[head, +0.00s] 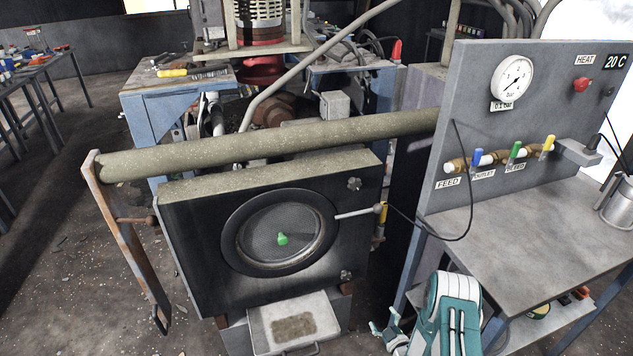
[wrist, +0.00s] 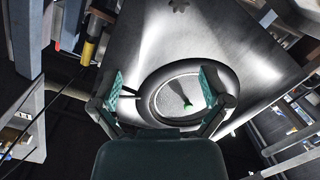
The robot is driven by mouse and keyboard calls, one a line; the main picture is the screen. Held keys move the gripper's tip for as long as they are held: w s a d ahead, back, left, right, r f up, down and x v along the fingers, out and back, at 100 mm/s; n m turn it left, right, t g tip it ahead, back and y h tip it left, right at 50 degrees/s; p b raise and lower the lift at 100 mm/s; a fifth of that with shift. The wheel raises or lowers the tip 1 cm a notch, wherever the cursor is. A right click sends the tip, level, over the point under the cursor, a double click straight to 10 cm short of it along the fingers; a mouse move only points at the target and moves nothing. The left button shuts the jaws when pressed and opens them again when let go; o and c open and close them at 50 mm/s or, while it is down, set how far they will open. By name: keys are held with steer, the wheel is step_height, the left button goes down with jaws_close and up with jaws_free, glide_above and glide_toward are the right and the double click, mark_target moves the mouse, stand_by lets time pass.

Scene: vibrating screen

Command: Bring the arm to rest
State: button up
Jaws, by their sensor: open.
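My gripper (head: 388,330) is at the lower middle of the head view, in front of the vibrating screen and left of the bench. My teal and white arm shows just to its right. In the wrist view my gripper (wrist: 161,92) has its two green-padded fingers wide apart, with nothing between them. Beyond the fingers is the vibrating screen (head: 180,245), a dark box with a round mesh window (head: 270,222).
A tray (head: 262,337) with brown grains sits below the screen. The grey bench (head: 530,225) stands at right with a gauge panel (head: 465,90) and coloured valves. A hinged frame (head: 128,235) sticks out at left. A black cable hangs between panel and screen. Open floor lies at left.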

steer(key=w+d+r+g+h, duration=0.1)
steer(key=w+d+r, duration=0.1)
steer(key=w+r, duration=0.6)
steer(key=s+r+m+g+h, duration=0.3)
steer(key=r+m+g+h, duration=0.1)
steer(key=r, duration=2.3)
steer(key=s+a+r+m+g, duration=0.1)
steer(key=s+a+r+m, duration=0.1)
steer(key=s+r, duration=0.6)
steer(key=s+a+r+m+g, duration=0.1)
steer(key=s+r, duration=0.1)
steer(key=s, duration=0.7)
steer(key=s+a+r+m+g, duration=0.1)
steer(key=s+a+r, duration=0.1)
steer(key=s, duration=0.7)
steer(key=s+a+r+m+g, duration=0.2)
steer(key=s+r, duration=0.1)
steer(key=s, duration=0.7)
steer(key=shift+r, duration=0.35)
steer(key=shift+a, duration=0.1)
